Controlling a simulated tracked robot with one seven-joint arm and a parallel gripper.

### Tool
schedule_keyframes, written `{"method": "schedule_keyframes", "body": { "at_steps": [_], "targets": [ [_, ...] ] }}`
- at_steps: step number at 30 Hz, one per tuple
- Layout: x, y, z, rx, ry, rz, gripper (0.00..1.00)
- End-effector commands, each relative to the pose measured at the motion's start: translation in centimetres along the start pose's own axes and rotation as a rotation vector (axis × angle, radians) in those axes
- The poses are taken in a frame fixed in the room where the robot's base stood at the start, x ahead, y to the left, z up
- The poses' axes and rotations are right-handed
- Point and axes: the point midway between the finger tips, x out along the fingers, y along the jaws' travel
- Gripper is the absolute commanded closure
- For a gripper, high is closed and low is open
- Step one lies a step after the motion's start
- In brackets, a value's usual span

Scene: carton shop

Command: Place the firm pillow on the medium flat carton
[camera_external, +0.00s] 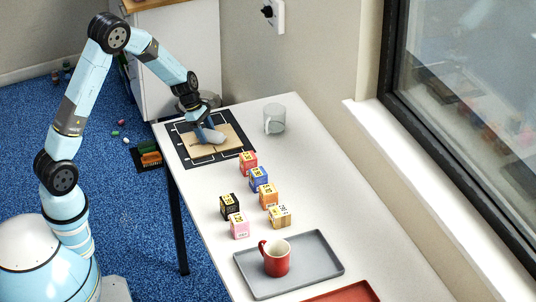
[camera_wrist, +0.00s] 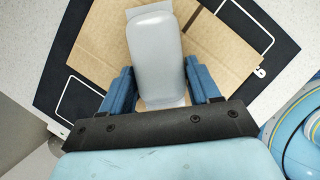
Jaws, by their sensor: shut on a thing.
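The firm pillow is a light grey, rounded block (camera_wrist: 155,60) held in my gripper (camera_wrist: 160,88); both blue fingers are against its sides in the wrist view. The medium flat carton (camera_wrist: 105,45) is a tan cardboard sheet lying under the pillow. In the external view, my gripper (camera_external: 203,123) is low over the carton (camera_external: 229,142) with the pillow (camera_external: 212,136) at its tip. I cannot tell whether the pillow touches the carton. A light flap-like patch shows at the pillow's far end in the wrist view.
The carton lies on a black mat with white marks (camera_external: 185,150). A clear glass mug (camera_external: 274,120) stands to its right. Several small coloured boxes (camera_external: 258,180) stand nearer. A grey tray (camera_external: 315,255) holds a red mug (camera_external: 276,258). A window ledge runs along the right.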

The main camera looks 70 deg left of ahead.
Motion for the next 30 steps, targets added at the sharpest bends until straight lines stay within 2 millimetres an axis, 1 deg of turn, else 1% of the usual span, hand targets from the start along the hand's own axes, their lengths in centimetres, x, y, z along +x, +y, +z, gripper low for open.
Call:
{"method": "schedule_keyframes", "body": {
  "at_steps": [1,9,16,19,23,30],
  "targets": [
    [0.1,0.0,-0.1,0.000,0.001,-0.001,0.38],
    [0.2,-0.1,-0.1,-0.001,0.001,-0.002,0.13],
    [0.1,-0.1,-0.1,-0.001,0.002,-0.003,0.13],
    [-0.3,-0.1,0.0,0.000,0.001,-0.001,0.13],
    [-1.9,0.0,0.1,0.000,0.000,0.001,0.13],
    [-6.7,0.0,0.1,0.001,0.000,0.003,0.13]
  ]
}}
